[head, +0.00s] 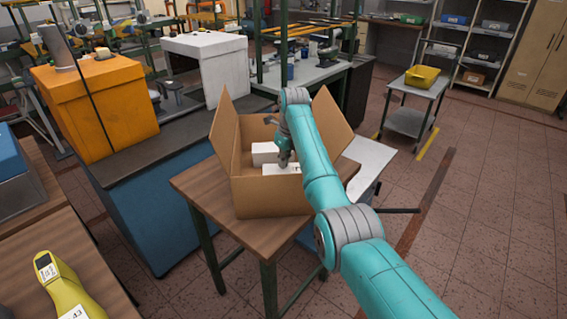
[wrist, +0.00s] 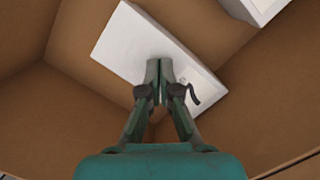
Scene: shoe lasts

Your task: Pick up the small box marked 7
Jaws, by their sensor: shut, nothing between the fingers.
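Two small white boxes lie inside an open cardboard carton (head: 270,197). The nearer white box (head: 281,170) is under my gripper (head: 285,164); it also shows in the wrist view (wrist: 130,45). The other white box (head: 264,152) lies behind it, and a part of a white box (wrist: 258,8) shows at the wrist view's top right. My gripper, also in the wrist view (wrist: 159,100), is shut and empty, its fingertips over the nearer box. A dark curved mark shows beside the right finger, but I cannot read a 7. I cannot tell whether the fingertips touch the box.
The carton's raised flaps (head: 225,125) and walls surround my gripper. It stands on a small wooden table (head: 200,186). A blue bench with an orange box (head: 100,112) is to the left. A yellow shoe last (head: 66,285) lies at the front left. Open floor is to the right.

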